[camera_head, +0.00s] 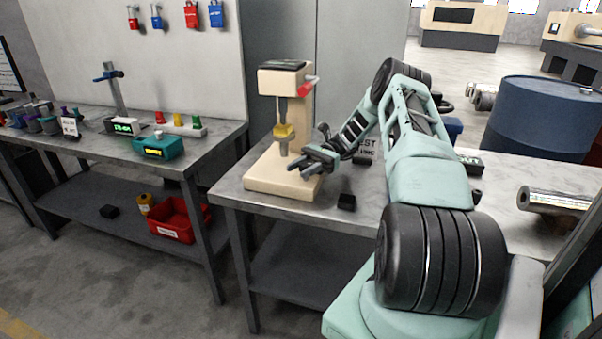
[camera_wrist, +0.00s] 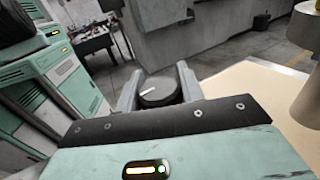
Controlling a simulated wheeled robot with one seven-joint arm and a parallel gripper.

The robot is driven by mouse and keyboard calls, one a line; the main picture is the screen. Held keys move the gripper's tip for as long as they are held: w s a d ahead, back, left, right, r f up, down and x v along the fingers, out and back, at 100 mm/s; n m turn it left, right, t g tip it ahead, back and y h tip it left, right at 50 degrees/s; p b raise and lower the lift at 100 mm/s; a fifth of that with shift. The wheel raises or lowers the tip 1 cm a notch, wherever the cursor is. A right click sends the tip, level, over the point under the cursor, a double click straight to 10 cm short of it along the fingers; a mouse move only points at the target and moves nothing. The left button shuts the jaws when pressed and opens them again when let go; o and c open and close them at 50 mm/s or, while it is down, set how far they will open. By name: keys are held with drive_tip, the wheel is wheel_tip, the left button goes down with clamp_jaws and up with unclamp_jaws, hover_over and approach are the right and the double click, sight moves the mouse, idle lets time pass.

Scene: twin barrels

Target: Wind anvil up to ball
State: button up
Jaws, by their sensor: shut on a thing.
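A cream bench tester (camera_head: 290,80) stands on the grey-topped table, with a red-ended lever on its head. Under the head, a thin grey rod comes down to a brass collar (camera_head: 284,131), with a short grey post below it. The wrist view shows a grey post (camera_wrist: 308,98) at the right, above the cream base. I cannot tell anvil from ball, or whether there is a gap between them. My gripper (camera_head: 302,168) is low over the tester's base, beside the post. It is shut on a dark round knob (camera_wrist: 159,93) with a white mark, seen between the fingers.
Small black blocks (camera_head: 346,201) lie on the table near my arm. A metal cylinder (camera_head: 553,200) lies at the right. A blue barrel (camera_head: 543,118) stands behind. The left bench (camera_head: 205,150) holds small instruments, with a red bin (camera_head: 178,219) on its lower shelf.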

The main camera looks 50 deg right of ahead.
sight(302, 166)
drive_tip(key=shift+n+g, duration=0.6)
drive_tip(key=shift+g, duration=0.2)
drive_tip(key=shift+s+g, duration=0.1)
drive_tip(key=shift+g, duration=0.2)
drive_tip(key=o, duration=1)
drive_tip(key=shift+b, duration=0.3)
wheel_tip(302, 166, up, 10)
drive_tip(key=shift+r, duration=0.1)
drive_tip(key=shift+a, duration=0.1)
